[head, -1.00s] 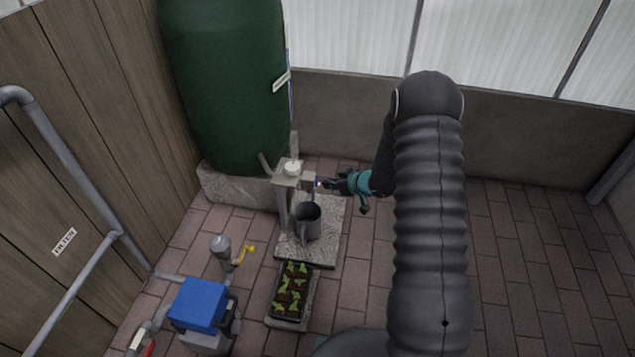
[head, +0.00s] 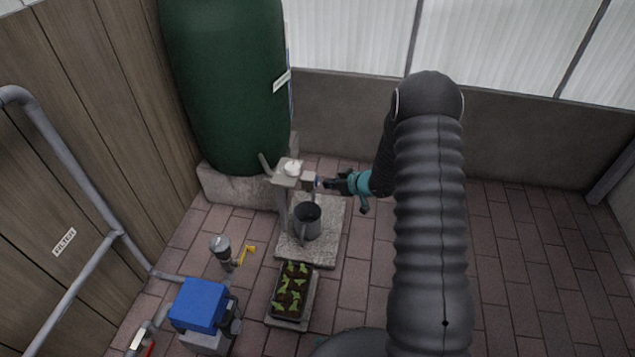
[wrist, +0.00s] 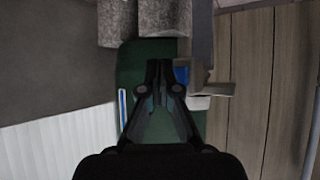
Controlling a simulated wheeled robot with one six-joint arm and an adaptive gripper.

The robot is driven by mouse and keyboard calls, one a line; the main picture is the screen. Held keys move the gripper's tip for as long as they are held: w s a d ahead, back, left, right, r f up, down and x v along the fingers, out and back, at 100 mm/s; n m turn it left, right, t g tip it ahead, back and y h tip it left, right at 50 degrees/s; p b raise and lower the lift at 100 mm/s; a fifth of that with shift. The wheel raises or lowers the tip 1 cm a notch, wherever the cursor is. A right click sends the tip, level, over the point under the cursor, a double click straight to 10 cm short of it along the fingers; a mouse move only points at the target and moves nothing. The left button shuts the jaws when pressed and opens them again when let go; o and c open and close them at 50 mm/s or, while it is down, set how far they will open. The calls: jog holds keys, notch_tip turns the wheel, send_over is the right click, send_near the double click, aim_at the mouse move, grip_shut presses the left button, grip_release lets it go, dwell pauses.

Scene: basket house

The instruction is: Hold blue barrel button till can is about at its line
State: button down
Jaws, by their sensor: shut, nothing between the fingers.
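The blue button (head: 318,182) sits on the right side of a box on the grey post, in front of the green barrel (head: 228,90). It also shows as a blue patch in the wrist view (wrist: 182,75). My gripper (head: 328,184) is shut and empty, its tips just right of the button. In the wrist view my gripper (wrist: 165,68) partly overlaps the blue patch; I cannot tell whether it touches. The dark grey can (head: 307,222) stands upright on the stone slab below the box. Its line and water level are not readable.
A seedling tray (head: 290,292) lies in front of the slab. A wooden wall with pipes closes the left side. Paved floor (head: 540,260) is clear on the right.

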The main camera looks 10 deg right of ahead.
jog(key=shift+a, duration=0.1)
jog(key=shift+w+a, duration=0.15)
jog(key=shift+a, duration=0.15)
jog(key=shift+w+a, duration=0.1)
jog(key=shift+a, duration=0.3)
dwell(7.2)
